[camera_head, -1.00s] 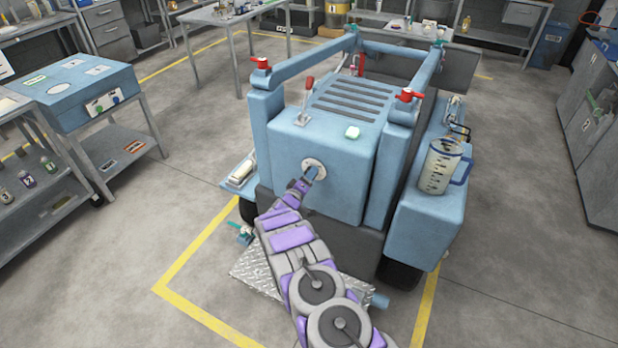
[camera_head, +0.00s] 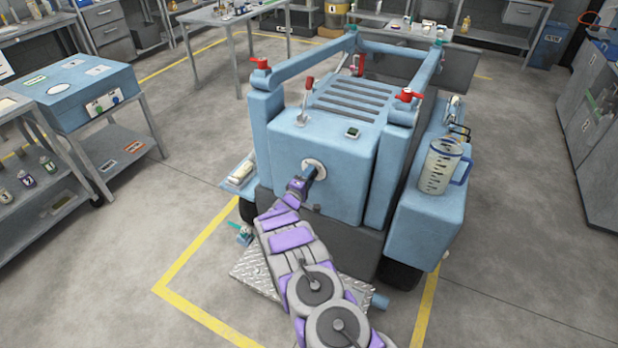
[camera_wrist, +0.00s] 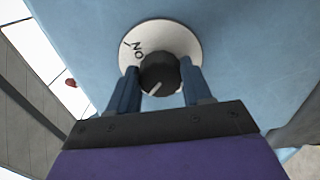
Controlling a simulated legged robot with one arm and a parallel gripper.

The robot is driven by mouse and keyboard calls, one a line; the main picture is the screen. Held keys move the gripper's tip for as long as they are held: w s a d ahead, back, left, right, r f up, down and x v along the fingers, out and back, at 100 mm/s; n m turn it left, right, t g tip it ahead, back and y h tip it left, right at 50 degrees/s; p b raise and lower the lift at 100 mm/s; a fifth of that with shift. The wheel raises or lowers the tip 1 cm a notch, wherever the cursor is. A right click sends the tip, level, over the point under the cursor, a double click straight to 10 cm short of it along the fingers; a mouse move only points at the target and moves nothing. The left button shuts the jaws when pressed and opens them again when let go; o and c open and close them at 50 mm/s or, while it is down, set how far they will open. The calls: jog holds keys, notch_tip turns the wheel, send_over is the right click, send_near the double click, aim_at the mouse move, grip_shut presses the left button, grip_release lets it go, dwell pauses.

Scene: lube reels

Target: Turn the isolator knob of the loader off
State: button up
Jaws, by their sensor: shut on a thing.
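The blue loader (camera_head: 335,185) stands in the middle of the head view. A round pale plate (camera_head: 309,163) is on its near face, and my gripper (camera_head: 311,174) reaches up to it. In the wrist view the plate (camera_wrist: 178,36) carries the word ON at its left. The black isolator knob (camera_wrist: 160,72) sits on the plate, its white pointer line aimed at the lower left, away from the ON mark. My gripper (camera_wrist: 160,82) is shut on the knob, one blue finger on each side. A small indicator (camera_head: 353,132) on the loader's top is dark.
A measuring jug (camera_head: 440,168) stands on the loader's right side box. Red-handled valves (camera_head: 409,95) are on the frame posts. A metal tread plate (camera_head: 262,275) lies low in front. Open floor is at the left and right.

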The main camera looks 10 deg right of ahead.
jog(key=shift+f, duration=0.3)
jog(key=o, duration=0.8)
jog(key=shift+o, duration=1.2)
jog(key=shift+a+r, duration=0.1)
jog(key=p+v, duration=0.3)
jog(key=v, duration=1.4)
jog(key=shift+a, duration=0.15)
